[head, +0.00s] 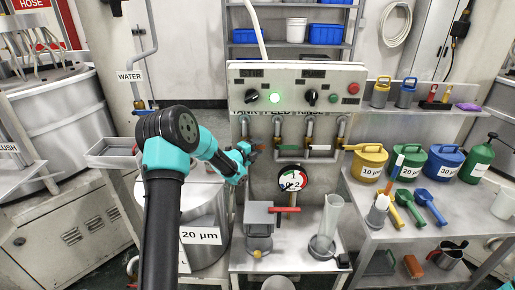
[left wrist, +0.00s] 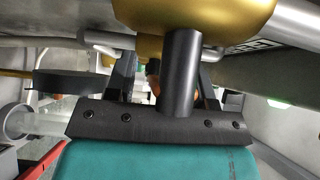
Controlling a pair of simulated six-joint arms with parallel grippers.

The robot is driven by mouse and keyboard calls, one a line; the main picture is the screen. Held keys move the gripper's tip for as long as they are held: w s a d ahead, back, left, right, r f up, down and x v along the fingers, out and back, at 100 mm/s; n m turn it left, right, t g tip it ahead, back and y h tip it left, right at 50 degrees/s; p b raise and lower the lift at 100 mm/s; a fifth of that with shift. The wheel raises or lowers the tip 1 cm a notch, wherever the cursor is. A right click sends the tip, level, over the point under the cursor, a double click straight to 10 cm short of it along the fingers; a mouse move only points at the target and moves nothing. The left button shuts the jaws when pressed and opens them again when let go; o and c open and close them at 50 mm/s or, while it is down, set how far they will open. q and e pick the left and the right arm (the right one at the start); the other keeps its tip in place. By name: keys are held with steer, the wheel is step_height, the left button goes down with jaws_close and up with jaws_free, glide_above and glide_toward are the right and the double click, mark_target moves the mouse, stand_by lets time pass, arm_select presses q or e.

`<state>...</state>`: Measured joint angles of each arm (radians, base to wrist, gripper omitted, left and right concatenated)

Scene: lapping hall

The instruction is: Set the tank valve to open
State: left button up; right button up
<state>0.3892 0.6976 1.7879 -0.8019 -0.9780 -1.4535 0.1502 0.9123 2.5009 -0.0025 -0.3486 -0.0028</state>
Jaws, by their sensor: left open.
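The row of valves sits under the control panel, below a partly hidden label strip (head: 285,113) reading TANK, FEED, RINSE. The tank valve, at the left end, is mostly hidden by my left gripper (head: 252,152). In the left wrist view, a brass valve body (left wrist: 195,14) fills the top, with a dark stem or handle (left wrist: 182,72) coming down from it in front of my left gripper (left wrist: 163,82). The jaws are apart. An orange part (left wrist: 152,78) shows between them; I cannot tell whether they touch it. The tank valve's setting cannot be made out. My right gripper is not in view.
The control panel (head: 330,76) has a lit green lamp. A gauge (head: 292,180) hangs below the valves. A clear cylinder (head: 327,225) stands on the small bench (head: 290,263). Coloured tubs, including a yellow one (head: 369,163), stand on the right table.

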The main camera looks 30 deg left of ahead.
arm_select(q)
jaws_close()
stand_by(0.4)
steer(key=shift+d, duration=0.1)
